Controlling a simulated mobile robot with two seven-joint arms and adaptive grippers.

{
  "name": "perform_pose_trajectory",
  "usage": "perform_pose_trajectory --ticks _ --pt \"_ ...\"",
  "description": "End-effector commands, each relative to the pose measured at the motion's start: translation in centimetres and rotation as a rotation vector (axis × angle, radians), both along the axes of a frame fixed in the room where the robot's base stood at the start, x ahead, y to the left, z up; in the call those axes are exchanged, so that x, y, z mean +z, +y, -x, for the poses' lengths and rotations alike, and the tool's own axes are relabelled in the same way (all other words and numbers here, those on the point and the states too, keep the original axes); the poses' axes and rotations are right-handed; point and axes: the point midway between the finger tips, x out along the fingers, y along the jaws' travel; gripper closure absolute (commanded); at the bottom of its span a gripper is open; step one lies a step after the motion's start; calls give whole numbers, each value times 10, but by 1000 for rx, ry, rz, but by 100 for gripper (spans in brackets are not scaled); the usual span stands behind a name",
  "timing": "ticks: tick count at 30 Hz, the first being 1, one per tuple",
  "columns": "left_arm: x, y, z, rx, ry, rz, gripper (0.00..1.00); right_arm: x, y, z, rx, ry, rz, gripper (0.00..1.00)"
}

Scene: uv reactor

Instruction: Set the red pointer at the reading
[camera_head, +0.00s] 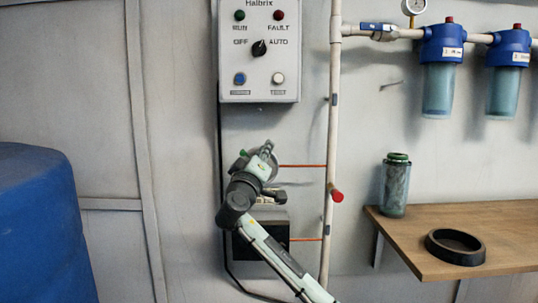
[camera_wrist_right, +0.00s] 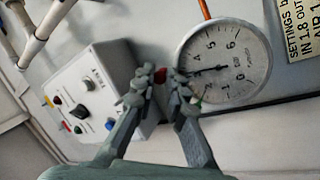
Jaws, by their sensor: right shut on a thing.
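A round white gauge (camera_wrist_right: 228,62) with a dark needle and numbers shows in the right wrist view, tilted by the camera's angle. The needle reaches from the dial's middle toward the left rim. In the head view my right gripper (camera_head: 265,156) is at the wall below the control box and covers most of the gauge. My left gripper is not in view.
The control box (camera_head: 259,50) with knob and buttons hangs above the gripper. A vertical pipe (camera_head: 333,130) with a red-ended stub stands to the right. Blue filters (camera_head: 442,45), a wooden bench (camera_head: 450,230) and a blue tank (camera_head: 40,225) lie farther out.

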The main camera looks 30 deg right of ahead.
Motion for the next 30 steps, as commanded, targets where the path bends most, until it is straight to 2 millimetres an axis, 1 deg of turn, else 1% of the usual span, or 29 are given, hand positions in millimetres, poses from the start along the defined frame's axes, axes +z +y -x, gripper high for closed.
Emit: perform_pose_trajectory --ticks 9,23,24,26,30 --pt "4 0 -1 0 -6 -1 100 2 5 -3 0 49 83 100" --pt "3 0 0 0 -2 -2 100 3 5 -3 1 55 94 100" --pt "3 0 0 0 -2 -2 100 3 5 -3 1 55 94 87" --pt "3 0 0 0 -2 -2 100 3 5 -3 1 55 94 79" --pt "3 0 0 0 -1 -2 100 2 5 -3 1 55 94 79"
